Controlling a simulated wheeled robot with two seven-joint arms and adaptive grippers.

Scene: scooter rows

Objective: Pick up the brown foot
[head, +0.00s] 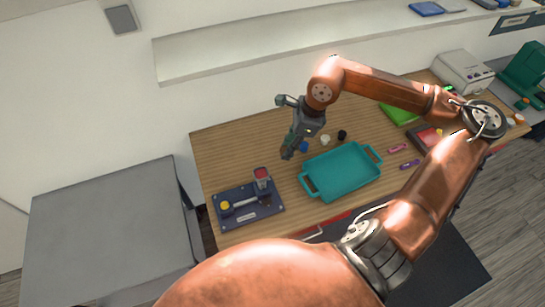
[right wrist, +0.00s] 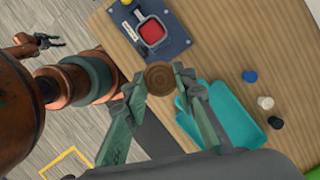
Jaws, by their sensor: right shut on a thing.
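The brown foot (right wrist: 160,78) is a round, brown, disc-like piece between the fingertips of my right gripper (right wrist: 160,82) in the right wrist view. The right gripper is shut on it. In the head view the right gripper (head: 288,152) points down over the wooden table, left of the teal tray, and the foot cannot be made out there. My left gripper (right wrist: 48,42) shows small at the top left of the right wrist view, away from the table; its jaws are too small to judge.
The teal tray (head: 306,182) stands empty. A dark blue fixture (head: 272,213) with a red-topped post is left of it. Blue (right wrist: 250,76), white (right wrist: 265,102) and black (right wrist: 275,122) feet stand behind the tray. Purple and pink pieces lie right of it.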

